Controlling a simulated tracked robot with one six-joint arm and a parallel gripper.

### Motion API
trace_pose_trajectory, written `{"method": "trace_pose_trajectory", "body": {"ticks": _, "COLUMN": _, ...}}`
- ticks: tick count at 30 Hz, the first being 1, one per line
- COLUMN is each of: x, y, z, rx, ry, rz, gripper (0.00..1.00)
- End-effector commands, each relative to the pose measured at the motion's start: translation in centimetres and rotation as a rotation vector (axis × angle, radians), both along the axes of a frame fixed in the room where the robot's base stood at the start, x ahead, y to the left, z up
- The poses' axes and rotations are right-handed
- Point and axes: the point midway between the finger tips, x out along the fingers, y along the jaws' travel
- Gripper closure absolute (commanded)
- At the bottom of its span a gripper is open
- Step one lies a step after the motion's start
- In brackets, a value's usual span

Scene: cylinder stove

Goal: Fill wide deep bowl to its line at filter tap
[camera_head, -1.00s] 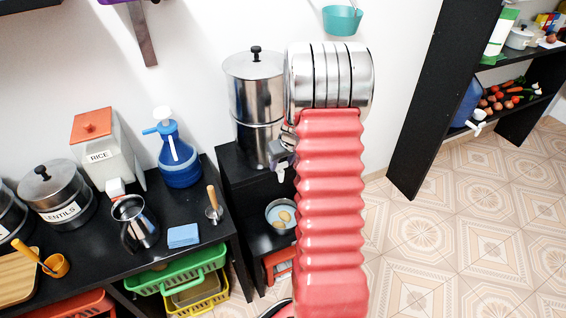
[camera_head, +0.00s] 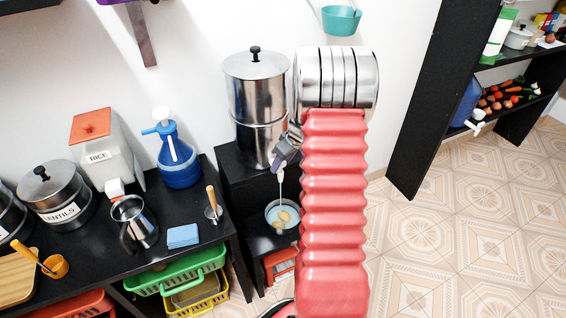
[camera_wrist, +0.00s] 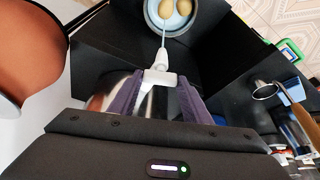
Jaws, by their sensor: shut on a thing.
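The filter tap (camera_head: 279,173) sits low on the tall steel filter (camera_head: 253,100). My gripper (camera_head: 287,151) is at the tap; the wrist view shows its two purple fingers (camera_wrist: 157,97) shut on the white tap (camera_wrist: 160,76). A thin stream of water (camera_head: 281,190) runs down from the tap into the bowl (camera_head: 267,216), which stands on a lower black shelf. In the wrist view the stream (camera_wrist: 164,42) also lands in the bowl (camera_wrist: 148,14). Pale water and tan potato-like pieces (camera_head: 284,215) show inside. I cannot make out the fill line.
A black counter at left holds a rice container (camera_head: 102,150), a blue pump bottle (camera_head: 178,160), a steel jug (camera_head: 134,222) and a blue sponge (camera_head: 183,236). Green and yellow baskets (camera_head: 178,271) sit below. Tiled floor (camera_head: 470,220) is open at right.

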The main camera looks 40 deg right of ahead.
Motion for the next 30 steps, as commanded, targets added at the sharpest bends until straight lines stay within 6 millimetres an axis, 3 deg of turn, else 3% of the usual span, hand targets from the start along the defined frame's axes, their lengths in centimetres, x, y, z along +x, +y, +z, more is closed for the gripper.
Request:
{"method": "trace_pose_trajectory", "body": {"ticks": 2, "x": -0.1, "y": 0.0, "z": 0.0, "rx": -0.001, "ry": 0.001, "rz": -0.001, "gripper": 0.79}}
{"method": "trace_pose_trajectory", "body": {"ticks": 3, "x": -0.1, "y": 0.0, "z": 0.0, "rx": -0.001, "ry": 0.001, "rz": -0.001, "gripper": 0.56}}
{"method": "trace_pose_trajectory", "body": {"ticks": 11, "x": 0.0, "y": 0.0, "z": 0.0, "rx": -0.001, "ry": 0.000, "rz": -0.001, "gripper": 0.38}}
{"method": "trace_pose_trajectory", "body": {"ticks": 22, "x": -0.1, "y": 0.0, "z": 0.4, "rx": -0.001, "ry": -0.001, "rz": -0.003, "gripper": 0.38}}
{"method": "trace_pose_trajectory", "body": {"ticks": 30, "x": -1.3, "y": -0.1, "z": 3.1, "rx": -0.002, "ry": -0.001, "rz": -0.002, "gripper": 0.38}}
